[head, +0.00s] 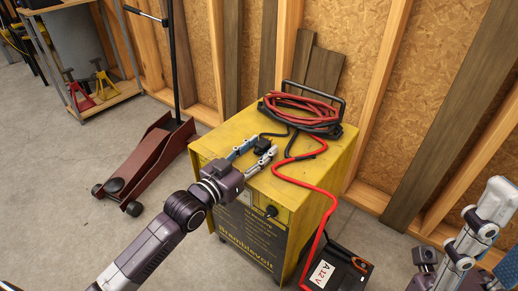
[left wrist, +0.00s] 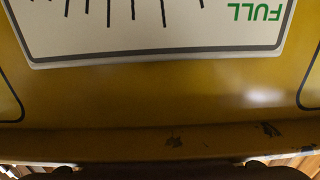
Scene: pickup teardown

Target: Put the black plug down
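The small black plug (head: 262,147) is on the top of the yellow charger cabinet (head: 222,150), near its front edge, with a dark cable running back from it. My left gripper (head: 256,152) reaches over the front edge of the cabinet top. Its fingers are spread, with the plug at the gap between their tips, close to the right one. I cannot tell whether a finger touches it. In the left wrist view the fingertips show far apart at the bottom corners, and the plug is hidden. Parts of my right arm are at the head view's right edge; its gripper's opening is unclear.
Red and black cables (head: 300,108) lie coiled on the cabinet top. A red cable (head: 328,200) hangs over its side towards a black 12 V battery (head: 345,268) on the floor. A dark red floor jack (head: 145,165) stands left. The wrist view shows a gauge panel (left wrist: 150,30).

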